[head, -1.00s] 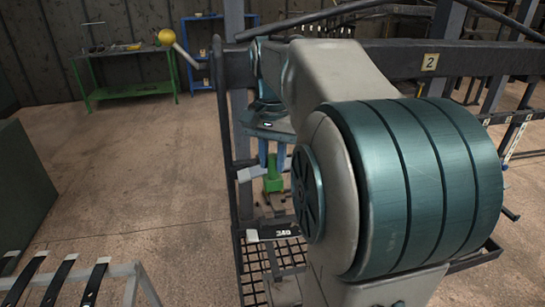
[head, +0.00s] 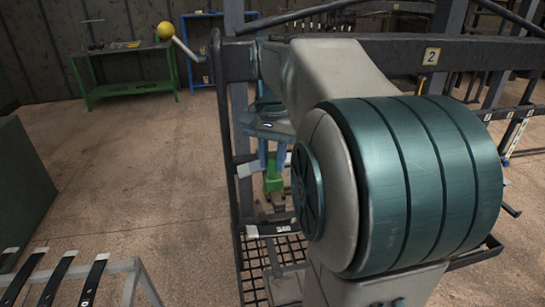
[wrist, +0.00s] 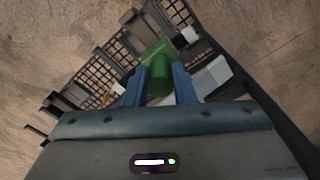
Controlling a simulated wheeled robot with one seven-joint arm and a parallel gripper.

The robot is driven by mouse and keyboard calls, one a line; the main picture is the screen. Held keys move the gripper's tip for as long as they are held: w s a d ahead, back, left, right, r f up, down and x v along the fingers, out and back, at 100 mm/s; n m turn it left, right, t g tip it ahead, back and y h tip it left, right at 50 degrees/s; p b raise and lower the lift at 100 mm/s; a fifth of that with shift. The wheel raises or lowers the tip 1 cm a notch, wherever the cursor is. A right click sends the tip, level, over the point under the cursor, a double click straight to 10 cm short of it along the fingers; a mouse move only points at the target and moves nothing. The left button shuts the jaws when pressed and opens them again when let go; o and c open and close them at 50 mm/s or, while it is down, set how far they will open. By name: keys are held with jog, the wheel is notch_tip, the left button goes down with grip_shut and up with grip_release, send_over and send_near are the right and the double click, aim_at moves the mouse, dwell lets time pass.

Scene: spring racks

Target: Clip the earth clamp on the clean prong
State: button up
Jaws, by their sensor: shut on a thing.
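The green earth clamp (head: 274,180) hangs below the blue fingers of my gripper (head: 273,158), left of my large arm joint. In the wrist view the same green clamp (wrist: 158,66) sits between the two fingertips of my gripper (wrist: 158,84), which is shut on it. A pale-ended prong (head: 246,170) sticks out from the rack just left of the clamp. Another dark bar with a pale end and a number label (head: 280,229) lies lower and nearer. I cannot tell which prong is the clean one. My arm hides the rack to the right.
A dark mesh tray (head: 256,262) is at the bottom of the rack; its mesh also shows in the wrist view (wrist: 112,70). A dark rack beam (head: 390,58) runs behind my arm. A grey frame with dark strips (head: 130,268) stands lower left. The floor (head: 130,180) on the left is clear.

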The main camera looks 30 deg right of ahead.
jog(key=o, duration=1)
jog(key=shift+c, duration=0.2)
jog(key=shift+r, duration=0.1)
notch_tip(320, 180, up, 14)
jog(key=shift+f, duration=0.25)
jog(key=s+a+f+n+t, duration=0.1)
jog(key=s+a+f+n, duration=0.2)
jog(key=f, duration=0.5)
jog(key=s+a+f+n+t, duration=0.1)
jog(key=s+a+f+n, duration=0.2)
jog(key=f, duration=0.4)
jog(key=s+a+f+n+t, duration=0.1)
jog(key=s+a+f+n, duration=0.3)
jog(key=f, duration=0.4)
jog(key=shift+s+a+f+t, duration=0.4)
jog(key=shift+s+a, duration=0.45)
jog(key=shift+s, duration=0.35)
